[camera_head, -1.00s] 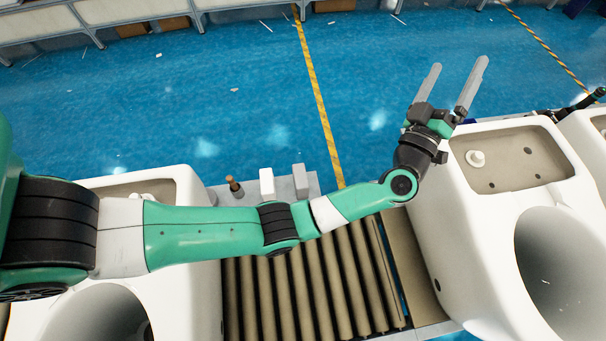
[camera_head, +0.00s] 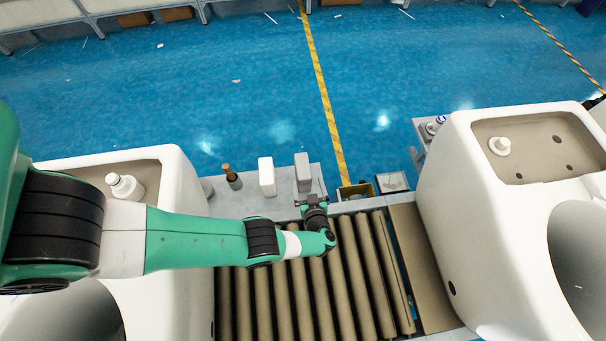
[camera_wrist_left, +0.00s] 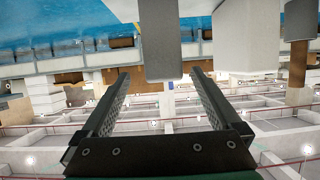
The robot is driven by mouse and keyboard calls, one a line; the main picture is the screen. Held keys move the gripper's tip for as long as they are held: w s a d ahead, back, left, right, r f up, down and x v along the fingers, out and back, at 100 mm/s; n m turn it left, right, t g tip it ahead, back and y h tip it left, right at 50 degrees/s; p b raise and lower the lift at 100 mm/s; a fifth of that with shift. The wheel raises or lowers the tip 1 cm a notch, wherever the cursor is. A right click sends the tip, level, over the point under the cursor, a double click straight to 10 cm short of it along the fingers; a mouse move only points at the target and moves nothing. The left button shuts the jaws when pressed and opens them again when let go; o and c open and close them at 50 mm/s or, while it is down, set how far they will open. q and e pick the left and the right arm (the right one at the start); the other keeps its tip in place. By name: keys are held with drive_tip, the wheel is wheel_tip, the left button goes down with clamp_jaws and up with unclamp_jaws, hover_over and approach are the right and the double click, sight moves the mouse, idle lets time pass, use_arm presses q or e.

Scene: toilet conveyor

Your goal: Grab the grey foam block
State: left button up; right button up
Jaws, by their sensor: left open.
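The grey foam block (camera_head: 302,166) stands upright on the grey ledge behind the roller conveyor, in the head view. My left gripper (camera_head: 313,203) is just in front of it, its fingers mostly hard to make out there. In the left wrist view, the grey block (camera_wrist_left: 159,40) hangs from the top of the picture. My left gripper (camera_wrist_left: 160,79) is open and empty, its two fingertips on either side of the block's end. I cannot tell how deep the block is between them. My right gripper is not in view.
A white block (camera_head: 267,178) stands left of the grey one, then a brown-topped bottle (camera_head: 232,177). A small yellow-edged box (camera_head: 357,191) is to the right. Large white toilets (camera_head: 460,190) flank the conveyor rollers (camera_head: 345,270) on both sides.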

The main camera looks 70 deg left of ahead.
sight(307, 180)
use_arm(q)
drive_tip(key=x, duration=0.3)
drive_tip(key=shift+b, duration=0.4)
drive_tip(key=x, duration=0.1)
drive_tip(key=b+x, duration=0.1)
drive_tip(key=x, duration=0.1)
drive_tip(key=b+x, duration=0.1)
drive_tip(key=x, duration=0.1)
drive_tip(key=shift+s+a, duration=0.15)
drive_tip(key=shift+s, duration=0.15)
drive_tip(key=shift+w+a, duration=0.1)
drive_tip(key=shift+r, duration=0.1)
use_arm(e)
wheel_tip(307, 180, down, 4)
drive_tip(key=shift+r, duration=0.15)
use_arm(q)
drive_tip(key=c, duration=1.4)
